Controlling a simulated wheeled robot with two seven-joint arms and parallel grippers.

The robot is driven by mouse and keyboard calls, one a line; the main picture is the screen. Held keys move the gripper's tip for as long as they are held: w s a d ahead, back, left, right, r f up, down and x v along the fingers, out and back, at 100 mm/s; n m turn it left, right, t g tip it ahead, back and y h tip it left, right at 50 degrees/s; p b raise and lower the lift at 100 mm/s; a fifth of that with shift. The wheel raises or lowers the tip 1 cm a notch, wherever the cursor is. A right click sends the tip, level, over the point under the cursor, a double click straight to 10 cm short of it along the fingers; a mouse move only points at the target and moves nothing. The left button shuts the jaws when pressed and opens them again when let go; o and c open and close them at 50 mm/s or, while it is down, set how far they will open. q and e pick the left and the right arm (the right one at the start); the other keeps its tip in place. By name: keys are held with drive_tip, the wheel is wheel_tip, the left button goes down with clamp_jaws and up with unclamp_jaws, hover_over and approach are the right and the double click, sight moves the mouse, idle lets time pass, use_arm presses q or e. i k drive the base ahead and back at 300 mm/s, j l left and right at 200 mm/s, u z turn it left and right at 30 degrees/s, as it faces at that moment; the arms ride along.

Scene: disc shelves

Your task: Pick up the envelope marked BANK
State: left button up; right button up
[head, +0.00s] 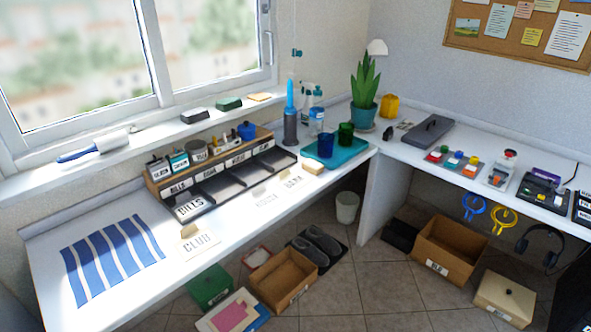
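A pale envelope (291,181) lies flat on the white desk, in front of the right end of the sorting tray; its small print seems to read BANK. Another pale envelope (265,198) lies to its left, with print that seems to read HOUSE. A tan envelope marked CLUB (197,243) lies further left, near the desk's front edge. An envelope marked BILLS (189,208) sits in the leftmost slot of the black sorting tray. Neither of my grippers is in view.
The sorting tray (235,187) has labelled slots behind the envelopes. A teal tray (335,155) with cups stands to the right. A blue striped mat (112,258) covers the left desk. Open boxes (283,280) stand on the floor below.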

sight(290, 182)
drive_tip(key=i+l+u, duration=0.1)
drive_tip(key=u, duration=0.3)
drive_tip(key=i+l+u, duration=0.1)
drive_tip(key=u, duration=0.35)
drive_tip(key=i+l+u, duration=0.15)
drive_tip(key=l, duration=0.25)
drive_tip(key=i+l+u, duration=0.15)
drive_tip(key=l, duration=0.25)
drive_tip(key=i+l+u, duration=0.2)
drive_tip(key=l, duration=0.25)
drive_tip(key=i+l+u, duration=0.15)
drive_tip(key=l, duration=0.3)
drive_tip(key=l+u, duration=0.15)
drive_tip(key=l, duration=0.3)
